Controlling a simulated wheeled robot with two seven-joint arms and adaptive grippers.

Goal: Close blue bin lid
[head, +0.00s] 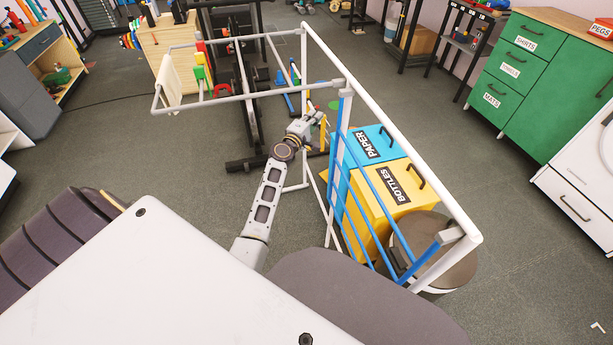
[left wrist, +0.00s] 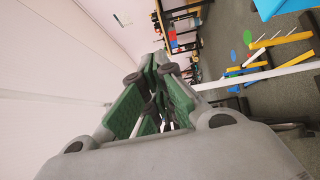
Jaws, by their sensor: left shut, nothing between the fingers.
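The blue bin's lid (head: 374,139), labelled PAPER and with a dark handle, lies in the middle of the head view, beyond the yellow bin. It looks flat over the bin's top, but I cannot tell whether it sits flush. The bin's blue side is partly hidden by a white drying rack. My left gripper (head: 314,122) is to the left of the blue bin, apart from the lid as far as I can see. Its green-padded fingers also show in the left wrist view (left wrist: 152,80), shut and empty. My right gripper is out of view.
The white drying rack (head: 386,118), with blue bars, stands between my arm and the bins. The yellow bin (head: 408,174), labelled BOTTLES, adjoins the blue bin. A round brown-topped bin (head: 447,243) stands nearer. Open floor (head: 500,190) lies to the right.

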